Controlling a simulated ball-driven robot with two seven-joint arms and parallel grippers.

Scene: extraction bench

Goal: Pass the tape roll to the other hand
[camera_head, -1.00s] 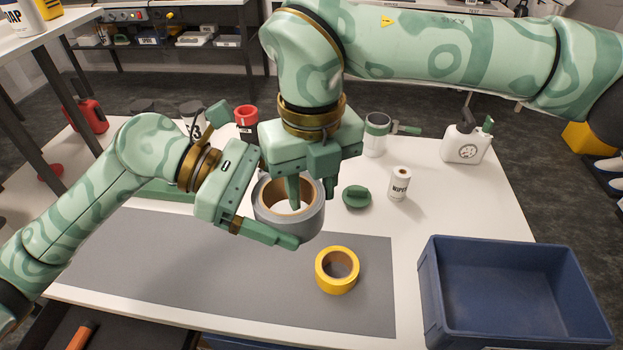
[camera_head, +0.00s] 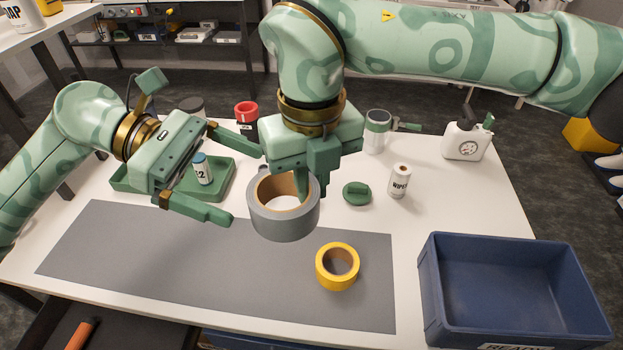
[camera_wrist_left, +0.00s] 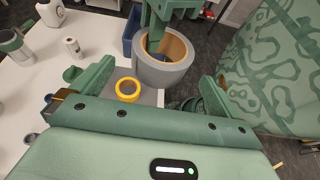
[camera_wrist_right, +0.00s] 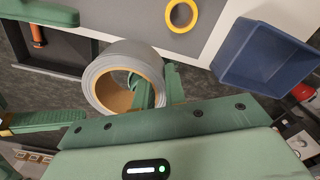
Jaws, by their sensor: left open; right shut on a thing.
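The grey tape roll (camera_head: 283,222) hangs above the work mat, gripped at its wall by my right gripper (camera_head: 304,180). One finger is inside the ring. The roll also shows in the right wrist view (camera_wrist_right: 112,62) and in the left wrist view (camera_wrist_left: 165,72). My left gripper (camera_head: 245,180) is open and empty, to the left of the roll, its fingers spread and apart from it. A smaller yellow tape roll (camera_head: 337,267) lies on the grey mat (camera_head: 190,255) below and to the right of the grey roll.
A blue bin (camera_head: 500,285) stands at the right front. A green tray (camera_head: 222,180) with a small blue-capped bottle (camera_head: 202,170) sits behind the left gripper. A green lid-like object (camera_head: 356,194), a wipes roll (camera_head: 399,181) and a white jug (camera_head: 466,142) stand at the back right.

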